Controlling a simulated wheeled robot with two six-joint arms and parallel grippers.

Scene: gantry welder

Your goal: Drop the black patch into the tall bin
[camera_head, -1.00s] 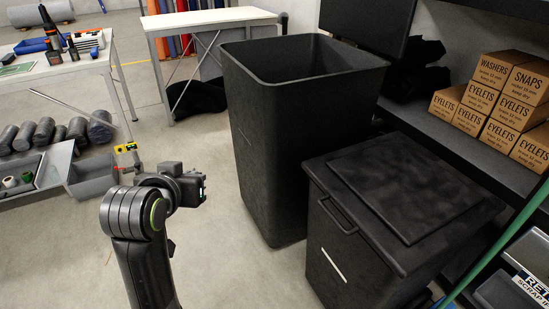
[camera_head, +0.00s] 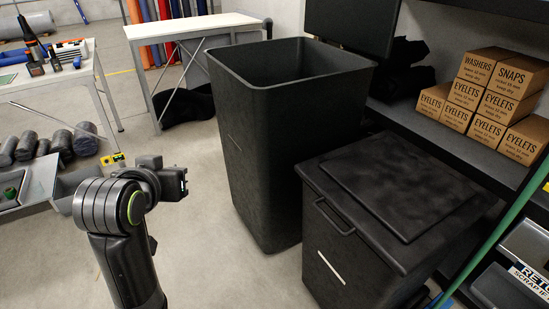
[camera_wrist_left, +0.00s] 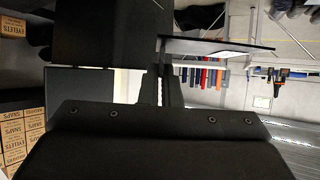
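The tall bin (camera_head: 268,150) is black, open-topped and upright on the floor near the middle of the head view. Its opening faces up. My left gripper (camera_head: 183,183) is to the left of the bin, outside it and apart from it. In the left wrist view, which looks upside down, my left gripper (camera_wrist_left: 165,70) has its fingers close together on a thin black patch (camera_wrist_left: 205,44), seen nearly edge-on with a pale mark on it. The patch cannot be made out in the head view. My right gripper is out of view.
A lower black bin (camera_head: 350,270) with a closed lid stands right of the tall bin. A shelf with cardboard boxes (camera_head: 497,105) is at the right. A white table (camera_head: 190,25) is behind, and a workbench (camera_head: 85,80) is at the left. Floor is clear between my arm and the tall bin.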

